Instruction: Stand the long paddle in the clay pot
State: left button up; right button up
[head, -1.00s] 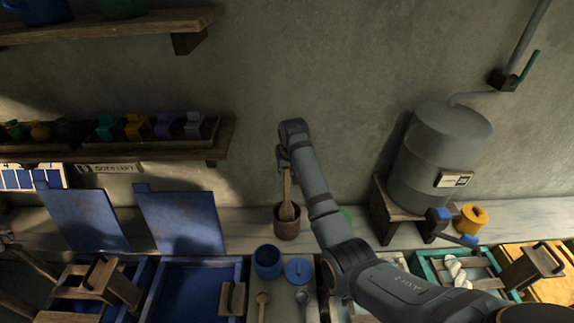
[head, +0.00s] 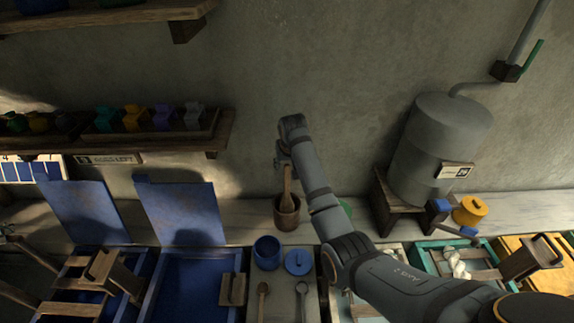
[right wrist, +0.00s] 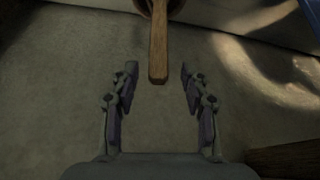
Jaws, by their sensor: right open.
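The long wooden paddle (head: 287,187) stands in the clay pot (head: 287,216), leaning slightly, with its lower end hidden inside. The brown pot is upright on the pale ledge against the wall. My right gripper (head: 281,157) is just above the paddle's upper end. In the right wrist view my right gripper (right wrist: 158,88) is open, and the paddle's end (right wrist: 158,60) lies between the fingertips with a clear gap on both sides. Part of the pot's rim (right wrist: 147,8) shows at the top edge there. My left gripper is not in view.
A blue jar (head: 267,253) and a blue lid (head: 298,262) are in front of the pot. A grey tank (head: 437,150) on a wooden stand is to the right. A shelf (head: 222,135) with small coloured items is at left. Blue open boxes (head: 185,285) stand at lower left.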

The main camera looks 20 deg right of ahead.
jog(key=v, duration=1.2)
